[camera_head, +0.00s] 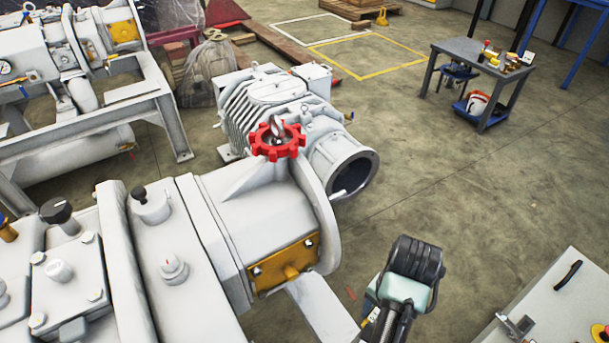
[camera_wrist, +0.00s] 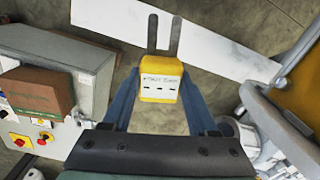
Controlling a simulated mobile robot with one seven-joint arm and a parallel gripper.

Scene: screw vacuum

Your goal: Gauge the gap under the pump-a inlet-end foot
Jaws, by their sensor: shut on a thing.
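In the wrist view my gripper (camera_wrist: 160,88) is shut on a yellow block tool (camera_wrist: 160,72) with a white written label. Two dark flat prongs point away from the tool over a white beam (camera_wrist: 200,45). The prongs look free, with no visible contact. In the head view a large white pump (camera_head: 215,220) fills the lower left, with a yellow bracket (camera_head: 286,264) low on its near end. The white beam (camera_head: 318,308) runs below that bracket. My wrist (camera_head: 412,270) is right of it, and my fingers are hidden there. No foot gap can be made out.
A grey cabinet (camera_wrist: 88,65) with buttons and a brown carton (camera_wrist: 35,95) stands left in the wrist view. A red handwheel (camera_head: 277,140) sits at the pump. A small work table (camera_head: 470,50) stands at the back right. Floor between is clear.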

